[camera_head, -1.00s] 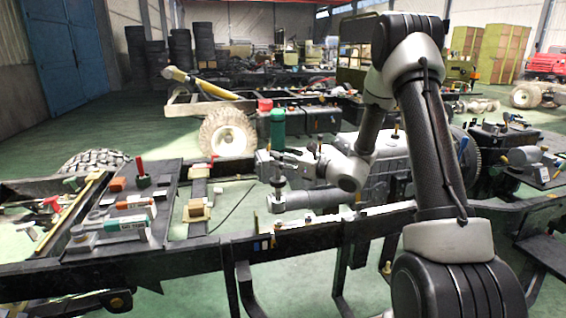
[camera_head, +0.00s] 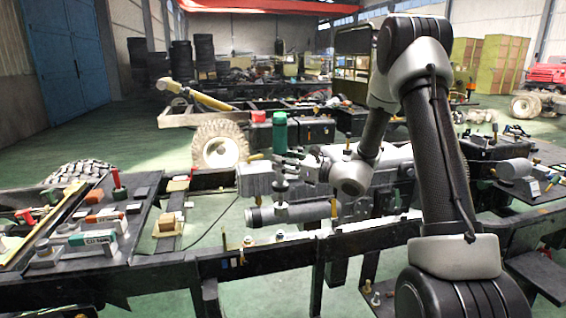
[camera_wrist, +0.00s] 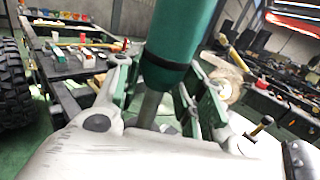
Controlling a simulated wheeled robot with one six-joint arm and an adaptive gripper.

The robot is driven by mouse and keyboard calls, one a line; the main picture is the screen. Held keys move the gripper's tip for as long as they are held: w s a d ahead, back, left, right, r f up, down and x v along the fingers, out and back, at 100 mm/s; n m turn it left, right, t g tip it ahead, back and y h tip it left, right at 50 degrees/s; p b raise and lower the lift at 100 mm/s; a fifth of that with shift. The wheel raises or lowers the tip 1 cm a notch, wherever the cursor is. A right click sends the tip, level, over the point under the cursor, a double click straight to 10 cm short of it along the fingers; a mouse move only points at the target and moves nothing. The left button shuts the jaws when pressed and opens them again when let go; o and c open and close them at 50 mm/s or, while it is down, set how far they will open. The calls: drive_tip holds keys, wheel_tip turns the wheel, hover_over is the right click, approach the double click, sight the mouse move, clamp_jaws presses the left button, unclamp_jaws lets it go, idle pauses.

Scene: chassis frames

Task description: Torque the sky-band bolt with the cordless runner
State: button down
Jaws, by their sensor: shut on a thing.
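My gripper (camera_head: 290,163) is shut on an upright tool with a green cylindrical body (camera_head: 279,132), which I take to be the cordless runner. Its grey lower end (camera_head: 281,190) points down beside a grey cylinder. In the wrist view the green body (camera_wrist: 183,45), with a black band, stands between my gripper's fingers (camera_wrist: 155,105). Several small bolts stand along the dark frame rail, one gold-coloured (camera_head: 248,240). Small blue and white marks (camera_head: 228,263) show on the rail's near face. I cannot tell which bolt has the sky band.
A dark tray (camera_head: 115,252) at left holds a white-and-teal box (camera_head: 92,239), orange blocks and a red-handled item (camera_head: 117,186). A grey cylinder (camera_head: 295,213) lies behind the rail. A wheel (camera_head: 219,146) stands beyond. Green floor shows through the frame's gaps.

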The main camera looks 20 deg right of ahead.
sight(284, 190)
drive_tip(key=shift+f, duration=3.5)
drive_tip(key=shift+s+f, duration=0.1)
drive_tip(key=shift+f, duration=1.7)
idle(2.7)
